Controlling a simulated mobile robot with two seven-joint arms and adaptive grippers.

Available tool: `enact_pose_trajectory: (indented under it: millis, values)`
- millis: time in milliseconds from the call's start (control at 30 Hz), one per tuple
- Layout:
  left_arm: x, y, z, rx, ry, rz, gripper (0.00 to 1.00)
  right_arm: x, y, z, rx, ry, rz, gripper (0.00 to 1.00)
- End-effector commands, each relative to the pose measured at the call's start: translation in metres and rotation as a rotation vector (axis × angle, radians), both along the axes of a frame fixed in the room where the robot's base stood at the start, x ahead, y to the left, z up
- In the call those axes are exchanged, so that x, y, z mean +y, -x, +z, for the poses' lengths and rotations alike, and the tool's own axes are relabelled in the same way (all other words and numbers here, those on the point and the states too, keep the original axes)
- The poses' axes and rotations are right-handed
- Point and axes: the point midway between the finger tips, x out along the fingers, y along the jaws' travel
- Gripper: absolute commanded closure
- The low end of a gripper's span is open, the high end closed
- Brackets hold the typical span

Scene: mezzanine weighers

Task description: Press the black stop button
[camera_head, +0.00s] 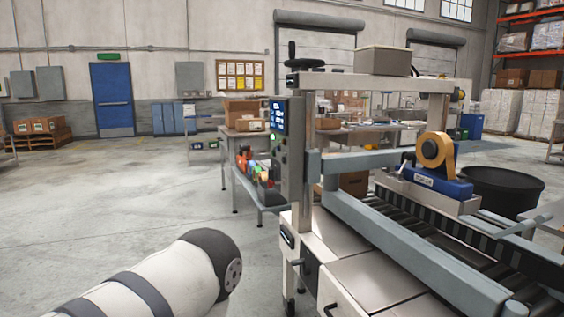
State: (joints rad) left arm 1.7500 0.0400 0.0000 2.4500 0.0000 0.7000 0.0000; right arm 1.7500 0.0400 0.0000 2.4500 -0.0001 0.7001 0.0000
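A tall grey control panel (293,155) stands at the near left corner of the conveyor machine. Its left-facing side carries a lit blue display (277,116) with small buttons below it, some of them green. The panel is seen at a steep angle, and I cannot tell a black stop button apart from the other small dark controls. A white, black-banded link of my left arm comes in from the lower left and ends well below and left of the panel. Neither of my grippers is in view.
The roller conveyor (415,235) runs to the lower right, with a blue tape head and orange tape roll (435,150) over it. A white cabinet (345,255) is below the panel. A bench with coloured items (258,168) stands behind.

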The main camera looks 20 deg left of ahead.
Motion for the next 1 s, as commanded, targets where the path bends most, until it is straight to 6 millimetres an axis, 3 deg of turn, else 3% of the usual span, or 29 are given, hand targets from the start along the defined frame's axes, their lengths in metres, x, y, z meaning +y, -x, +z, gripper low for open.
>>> enact_pose_trajectory:
  millis: [33,267,300,1000]
  values:
    - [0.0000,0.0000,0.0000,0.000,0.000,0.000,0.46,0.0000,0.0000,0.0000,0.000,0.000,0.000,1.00]
    - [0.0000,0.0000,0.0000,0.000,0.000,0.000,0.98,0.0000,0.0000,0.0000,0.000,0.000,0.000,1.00]
    - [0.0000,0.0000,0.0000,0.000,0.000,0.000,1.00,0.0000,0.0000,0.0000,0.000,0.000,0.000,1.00]
    - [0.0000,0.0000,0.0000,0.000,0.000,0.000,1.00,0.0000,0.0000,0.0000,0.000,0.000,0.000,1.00]
